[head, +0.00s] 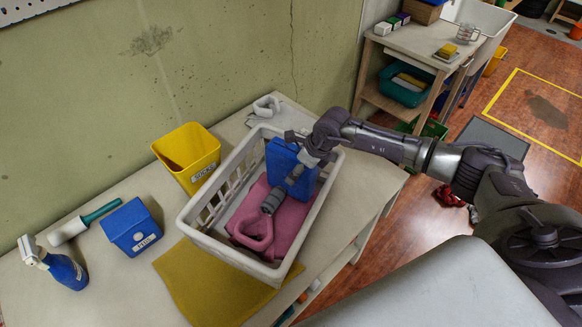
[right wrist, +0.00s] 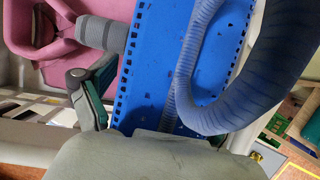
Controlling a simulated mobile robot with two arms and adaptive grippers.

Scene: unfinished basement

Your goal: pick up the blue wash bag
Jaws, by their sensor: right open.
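The blue wash bag (head: 281,158) stands upright in the white basket (head: 190,213), against its back part. In the right wrist view its blue side (right wrist: 155,70) fills the middle, with a row of small dark slots along the edge and a thick ribbed blue loop (right wrist: 205,70) curving in front. My right gripper (head: 300,158) is open at the bag's right side. I cannot tell whether the fingers touch the bag. My left gripper is out of view.
A pink folded item (head: 286,216) and a grey ribbed cylinder (head: 270,201) lie in the basket by the bag. A yellow bin (head: 183,155), a blue labelled box (head: 131,228), a spray bottle (head: 64,270) and a mustard cloth (head: 210,285) are on the table nearby.

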